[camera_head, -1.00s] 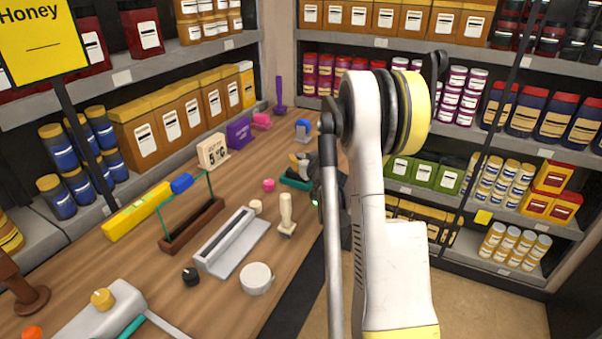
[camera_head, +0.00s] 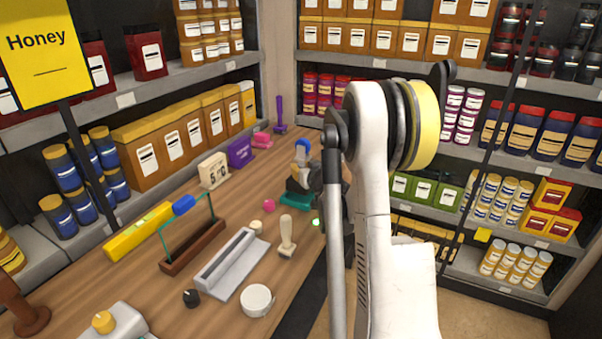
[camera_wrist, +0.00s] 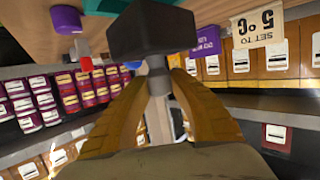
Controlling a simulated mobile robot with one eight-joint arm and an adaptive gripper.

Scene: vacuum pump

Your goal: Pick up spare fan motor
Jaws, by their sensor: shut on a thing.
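In the wrist view, a dark block with a grey shaft, which looks like the spare fan motor (camera_wrist: 153,27), sits at the tips of my gripper (camera_wrist: 157,84). The two orange-brown fingers are closed on its shaft, one on each side. In the head view, my gripper (camera_head: 300,184) is over the far part of the wooden counter, partly hidden by my arm. The motor cannot be made out clearly there. I cannot tell whether it touches the counter.
A teal item (camera_head: 295,201) lies just in front of my gripper, and a blue-topped item (camera_head: 303,147) stands behind it. A pink knob (camera_head: 268,206), a stamp (camera_head: 286,236) and a white cup (camera_head: 257,300) stand nearer. Stocked shelves border the counter.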

